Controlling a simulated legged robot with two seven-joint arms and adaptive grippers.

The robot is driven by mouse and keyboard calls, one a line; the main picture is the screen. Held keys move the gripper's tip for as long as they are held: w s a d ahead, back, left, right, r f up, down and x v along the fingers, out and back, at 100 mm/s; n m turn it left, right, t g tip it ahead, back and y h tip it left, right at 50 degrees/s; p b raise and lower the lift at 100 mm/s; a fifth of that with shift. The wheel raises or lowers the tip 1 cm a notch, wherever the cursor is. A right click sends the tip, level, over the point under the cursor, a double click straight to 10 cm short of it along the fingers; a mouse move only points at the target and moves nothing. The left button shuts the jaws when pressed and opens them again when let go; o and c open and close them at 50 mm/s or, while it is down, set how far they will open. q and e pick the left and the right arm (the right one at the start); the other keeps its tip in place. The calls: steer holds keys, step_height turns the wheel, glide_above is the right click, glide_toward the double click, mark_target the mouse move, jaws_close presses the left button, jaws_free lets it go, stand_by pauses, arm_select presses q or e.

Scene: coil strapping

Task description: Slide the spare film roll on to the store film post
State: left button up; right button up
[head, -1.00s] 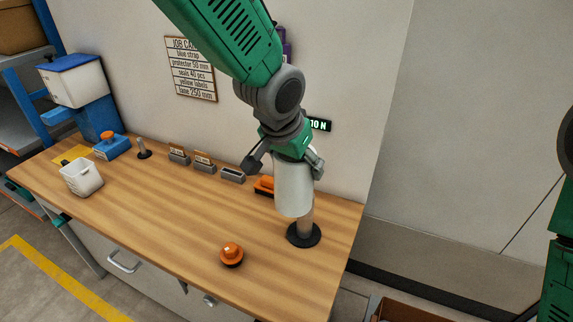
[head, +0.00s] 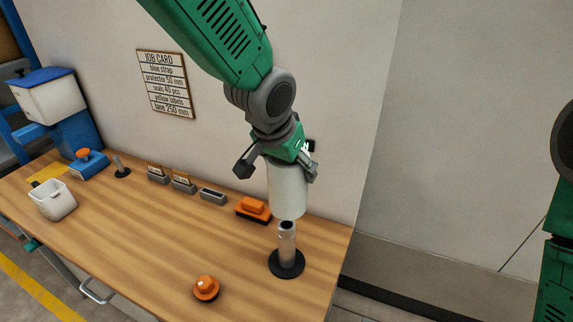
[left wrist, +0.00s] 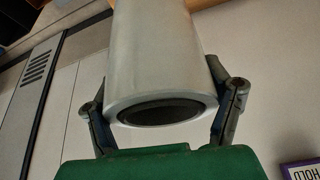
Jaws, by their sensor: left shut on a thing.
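The white film roll (head: 287,192) is upright in my left gripper (head: 278,170), which is shut on it. In the left wrist view the roll (left wrist: 162,60) shows its dark hollow end, with a gripper finger on each side. A grey post (head: 287,240) on a round black base stands at the right end of the bench. Its top shows just below the roll's lower end, and the roll looks apart from it. A second, shorter post (head: 119,163) stands at the back left of the bench. My right gripper is not in view.
On the wooden bench (head: 150,240) are an orange-topped tool (head: 253,209), an orange knob (head: 206,288), small grey holders (head: 184,185), a white bin (head: 52,200) and a blue device (head: 88,165). The wall is behind. The bench's middle is clear.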

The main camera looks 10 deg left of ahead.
arm_select(q)
steer(key=shift+w+d+f+b, duration=0.1)
steer(key=shift+f+b, duration=0.75)
steer(key=shift+f, duration=0.6)
steer(key=shift+w+d+f+b, duration=0.1)
steer(key=shift+f+b, duration=0.75)
steer(key=shift+f, duration=0.6)
steer(key=shift+a, duration=0.15)
steer(key=shift+s+a, duration=0.1)
steer(key=shift+a, duration=0.45)
steer(key=shift+d+p, duration=0.3)
steer(key=shift+d, duration=0.05)
steer(key=shift+a+f, duration=0.1)
steer(key=shift+f, duration=0.05)
